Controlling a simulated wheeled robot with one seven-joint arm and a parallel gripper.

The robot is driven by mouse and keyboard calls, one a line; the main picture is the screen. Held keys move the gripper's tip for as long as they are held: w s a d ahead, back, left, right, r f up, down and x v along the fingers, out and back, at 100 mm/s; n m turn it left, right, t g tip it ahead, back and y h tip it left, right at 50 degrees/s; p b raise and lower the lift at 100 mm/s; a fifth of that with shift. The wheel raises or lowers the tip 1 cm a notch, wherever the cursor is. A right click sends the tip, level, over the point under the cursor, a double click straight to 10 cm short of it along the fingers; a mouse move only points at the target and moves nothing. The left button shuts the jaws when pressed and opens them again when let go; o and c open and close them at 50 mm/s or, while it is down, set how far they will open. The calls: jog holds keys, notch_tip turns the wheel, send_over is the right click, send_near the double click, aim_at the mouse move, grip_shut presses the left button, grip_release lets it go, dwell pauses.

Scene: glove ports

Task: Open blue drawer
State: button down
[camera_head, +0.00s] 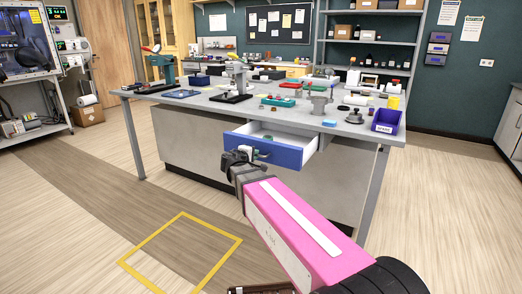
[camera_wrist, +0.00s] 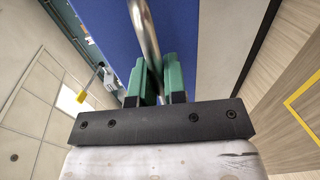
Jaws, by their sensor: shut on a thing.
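The blue drawer (camera_head: 284,154) is under the workbench and stands out from it, partly open. Something small and green shows inside it in the head view. Its blue front (camera_wrist: 105,25) fills the upper middle of the wrist view. A curved metal handle (camera_wrist: 143,32) runs down from the front between the green fingers. My gripper (camera_head: 255,155) is at the drawer front in the head view. In the wrist view my gripper (camera_wrist: 158,78) is shut on the handle, one finger on each side.
The grey workbench (camera_head: 195,97) carries tools, small parts and a blue bin (camera_head: 386,121) at its right corner. A bench leg (camera_head: 374,190) stands right of the drawer. The floor in front is clear, with a yellow-marked square (camera_head: 180,250).

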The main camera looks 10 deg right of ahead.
jog(key=shift+f+v, duration=0.2)
jog(key=shift+v, duration=0.75)
jog(key=shift+f+v, duration=0.2)
jog(key=shift+v, duration=0.8)
jog(key=c, duration=1.2)
grip_release()
jog(key=shift+a, duration=0.1)
jog(key=v, duration=1)
jog(key=shift+s+a, duration=0.15)
jog(key=shift+s, duration=0.2)
